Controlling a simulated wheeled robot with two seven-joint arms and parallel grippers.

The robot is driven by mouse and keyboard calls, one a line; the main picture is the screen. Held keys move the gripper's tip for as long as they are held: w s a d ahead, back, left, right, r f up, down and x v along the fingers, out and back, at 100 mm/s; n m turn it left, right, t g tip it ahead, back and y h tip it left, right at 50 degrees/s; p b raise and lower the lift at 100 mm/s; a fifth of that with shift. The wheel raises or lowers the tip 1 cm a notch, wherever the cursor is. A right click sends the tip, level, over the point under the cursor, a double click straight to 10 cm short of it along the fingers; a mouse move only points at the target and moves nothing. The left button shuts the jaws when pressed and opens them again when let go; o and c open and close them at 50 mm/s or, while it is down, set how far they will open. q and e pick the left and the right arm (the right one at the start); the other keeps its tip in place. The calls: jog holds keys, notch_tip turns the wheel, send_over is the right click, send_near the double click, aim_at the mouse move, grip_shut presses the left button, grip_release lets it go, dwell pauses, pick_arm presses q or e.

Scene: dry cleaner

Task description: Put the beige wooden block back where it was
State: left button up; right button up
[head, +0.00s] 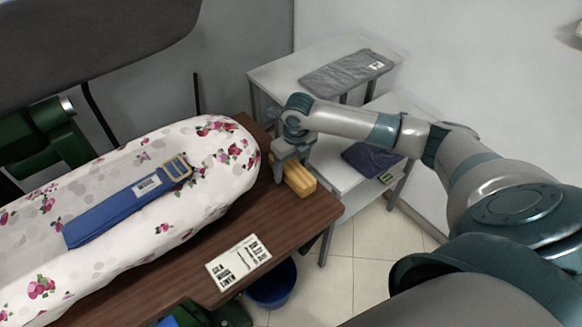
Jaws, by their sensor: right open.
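The beige wooden block (300,181) lies on the brown wooden table (291,221), near its right end, beside the rounded end of the ironing board. My right gripper (287,172) is directly over the block's left part, pointing down, with its fingers at the block. The jaws are open; the fingertips are partly hidden, so I cannot tell whether they touch the block. My left gripper is not in view.
A floral ironing board (215,184) with a blue belt (125,205) fills the left. A printed card (238,262) lies near the table's front edge. A blue bucket (272,287) stands below. Grey shelves (325,172) behind hold folded grey (346,70) and navy cloths (371,158).

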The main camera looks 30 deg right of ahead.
aim_at(294, 169)
jog(key=shift+r, duration=0.1)
notch_tip(294, 169, up, 12)
jog(key=s+b, duration=0.1)
jog(key=b, duration=0.1)
jog(key=shift+s, duration=0.2)
